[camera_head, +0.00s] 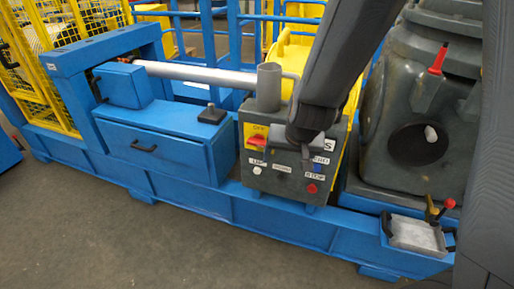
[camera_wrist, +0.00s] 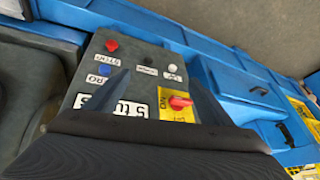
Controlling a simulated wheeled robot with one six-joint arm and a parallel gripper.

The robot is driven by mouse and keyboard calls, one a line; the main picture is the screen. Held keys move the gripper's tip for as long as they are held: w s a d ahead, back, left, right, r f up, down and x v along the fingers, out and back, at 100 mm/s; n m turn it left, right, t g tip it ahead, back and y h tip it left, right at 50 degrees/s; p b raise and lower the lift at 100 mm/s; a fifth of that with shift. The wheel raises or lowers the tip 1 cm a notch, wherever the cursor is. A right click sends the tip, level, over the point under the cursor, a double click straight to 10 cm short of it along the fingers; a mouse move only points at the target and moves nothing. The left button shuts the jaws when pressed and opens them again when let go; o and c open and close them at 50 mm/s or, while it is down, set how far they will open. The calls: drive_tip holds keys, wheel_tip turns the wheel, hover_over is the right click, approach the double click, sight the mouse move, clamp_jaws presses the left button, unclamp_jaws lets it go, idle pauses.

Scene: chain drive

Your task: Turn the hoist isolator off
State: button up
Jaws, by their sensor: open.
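The isolator is a red rotary handle (camera_head: 257,141) on a yellow plate (camera_head: 249,130), at the upper left of a grey control box (camera_head: 262,182). In the wrist view the red handle (camera_wrist: 180,102) sits on its yellow plate between my two fingers, closer to the right one. My gripper (camera_wrist: 155,92) is open and empty, with one dark finger on each side. In the head view my gripper (camera_head: 305,140) is over the box's right half, apart from the handle, and its fingertips cannot be made out. The handle's exact setting is hard to read.
The box also carries a red button (camera_head: 312,188), a blue button (camera_head: 317,168) and a white button (camera_head: 257,171). A blue cabinet (camera_head: 170,150) is to the left, and a dark grey machine housing (camera_head: 425,105) is to the right.

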sight(255, 145)
drive_tip(key=w+a+f+m+t+h+b, duration=0.3)
drive_tip(key=w+a+f+t+h+b, duration=0.2)
drive_tip(key=w+a+f+t+h, duration=0.45)
drive_tip(key=w, duration=0.2)
drive_tip(key=w+r+t+y, duration=0.1)
drive_tip(key=w, duration=0.1)
drive_tip(key=w+t+y, duration=0.1)
drive_tip(key=w, duration=0.1)
drive_tip(key=shift+d+r, duration=0.35)
drive_tip(key=c, duration=1)
drive_tip(key=shift+c, duration=0.2)
